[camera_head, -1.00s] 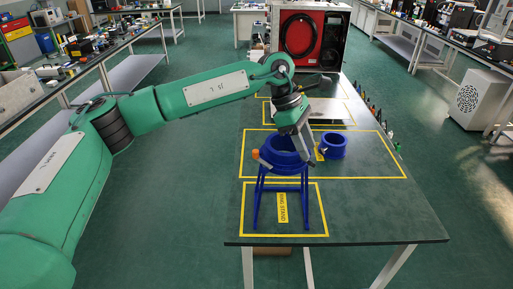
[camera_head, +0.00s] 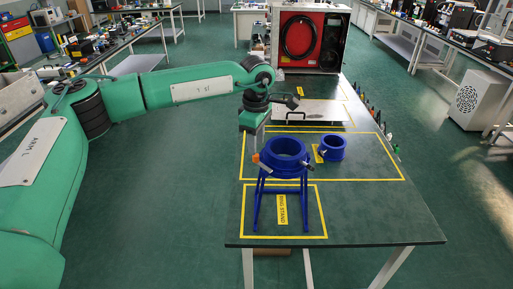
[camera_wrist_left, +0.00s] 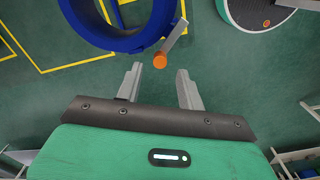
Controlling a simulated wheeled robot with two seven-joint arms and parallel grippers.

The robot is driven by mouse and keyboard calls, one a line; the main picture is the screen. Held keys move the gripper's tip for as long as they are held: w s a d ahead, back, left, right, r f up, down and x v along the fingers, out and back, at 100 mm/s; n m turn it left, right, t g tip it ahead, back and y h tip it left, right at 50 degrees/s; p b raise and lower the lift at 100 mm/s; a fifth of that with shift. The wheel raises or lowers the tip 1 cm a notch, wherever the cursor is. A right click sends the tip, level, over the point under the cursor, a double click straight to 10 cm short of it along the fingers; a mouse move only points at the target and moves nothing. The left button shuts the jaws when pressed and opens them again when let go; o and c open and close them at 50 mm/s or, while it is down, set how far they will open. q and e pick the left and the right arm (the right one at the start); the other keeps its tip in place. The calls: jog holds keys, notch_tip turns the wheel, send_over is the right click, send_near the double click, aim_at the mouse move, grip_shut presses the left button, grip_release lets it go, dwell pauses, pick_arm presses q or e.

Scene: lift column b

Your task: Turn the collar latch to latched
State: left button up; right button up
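A blue ring collar (camera_head: 286,146) sits on top of a blue wire-legged stand (camera_head: 256,203) on the table. A short grey lever with an orange tip (camera_head: 256,158) sticks out from the collar's left side. The collar (camera_wrist_left: 108,39) and the orange tip (camera_wrist_left: 160,61) also show in the left wrist view. My left gripper (camera_wrist_left: 159,85) is open and empty, and the orange tip appears just beyond the gap between its fingers. In the head view, the left gripper points down just left of and behind the collar. My right gripper is not in view.
A second, smaller blue ring (camera_head: 333,148) lies on the table right of the stand. Behind are a pale flat panel with a handle (camera_head: 310,112) and a red-fronted case (camera_head: 309,42). Small tools line the table's right edge. The table's front right is clear.

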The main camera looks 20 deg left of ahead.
aim_at(263, 164)
pick_arm(q)
jog(key=shift+f+p, duration=0.35)
jog(key=shift+f, duration=1.7)
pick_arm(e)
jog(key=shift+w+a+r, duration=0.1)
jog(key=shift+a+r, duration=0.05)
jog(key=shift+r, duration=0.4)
pick_arm(q)
grip_shut()
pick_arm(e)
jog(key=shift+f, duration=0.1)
